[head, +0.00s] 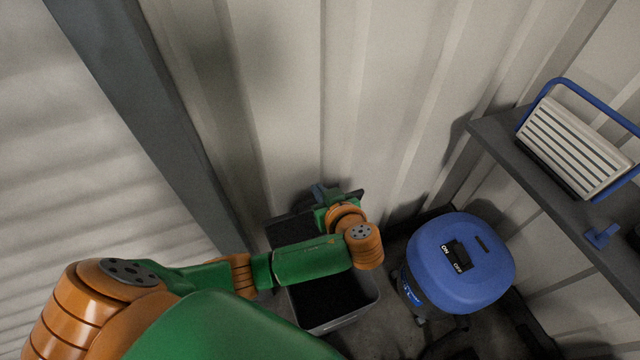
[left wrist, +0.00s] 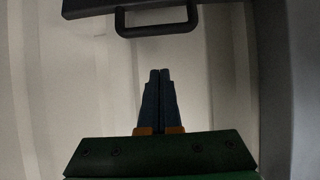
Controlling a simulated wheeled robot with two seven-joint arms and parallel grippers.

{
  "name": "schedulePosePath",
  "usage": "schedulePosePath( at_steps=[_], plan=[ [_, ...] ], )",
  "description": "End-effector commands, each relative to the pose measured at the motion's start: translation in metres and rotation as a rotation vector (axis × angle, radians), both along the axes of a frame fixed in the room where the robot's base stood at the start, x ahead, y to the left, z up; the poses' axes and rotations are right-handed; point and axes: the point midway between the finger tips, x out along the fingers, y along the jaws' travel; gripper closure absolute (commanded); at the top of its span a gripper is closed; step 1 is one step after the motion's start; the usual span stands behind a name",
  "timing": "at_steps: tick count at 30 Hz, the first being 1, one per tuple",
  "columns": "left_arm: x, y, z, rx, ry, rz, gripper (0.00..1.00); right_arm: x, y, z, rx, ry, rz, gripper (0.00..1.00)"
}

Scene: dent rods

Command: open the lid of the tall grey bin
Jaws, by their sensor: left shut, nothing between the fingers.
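The tall grey bin (head: 348,318) stands on the floor below my left arm, and its dark inside shows. Its dark lid (head: 284,231) is raised at the back of the bin, near the wall, partly hidden by my arm. In the left wrist view the lid's edge (left wrist: 85,8) and its loop handle (left wrist: 157,29) are at the top. My left gripper (head: 319,190) is at the raised lid's upper edge. Its fingers (left wrist: 160,75) are shut and empty, pointing toward the handle with a visible gap. My right gripper is not in view.
A blue-topped vacuum (head: 460,262) stands on the floor right of the bin. A dark shelf (head: 505,140) at the right holds a white slatted unit with a blue frame (head: 575,145). The pale ribbed wall (head: 285,100) is close behind the lid. A grey post (head: 150,110) rises at the left.

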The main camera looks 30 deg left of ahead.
Motion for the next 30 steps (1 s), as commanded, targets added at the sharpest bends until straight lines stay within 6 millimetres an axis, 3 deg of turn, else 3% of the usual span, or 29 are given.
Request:
schedulePosePath(
  at_steps=[10, 12, 18, 30],
  plan=[
    [0.044, 0.050, -0.040, 0.003, 0.001, 0.003, 1.00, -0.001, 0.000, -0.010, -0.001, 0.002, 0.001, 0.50],
    [0.033, 0.037, -0.042, -0.001, 0.005, -0.003, 1.00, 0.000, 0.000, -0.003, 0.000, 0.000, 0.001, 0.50],
    [0.019, 0.021, -0.050, -0.002, 0.004, -0.001, 1.00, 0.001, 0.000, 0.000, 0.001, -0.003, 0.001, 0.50],
    [0.016, 0.020, -0.053, -0.001, 0.002, -0.001, 1.00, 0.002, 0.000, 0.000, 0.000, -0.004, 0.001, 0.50]
  ],
)
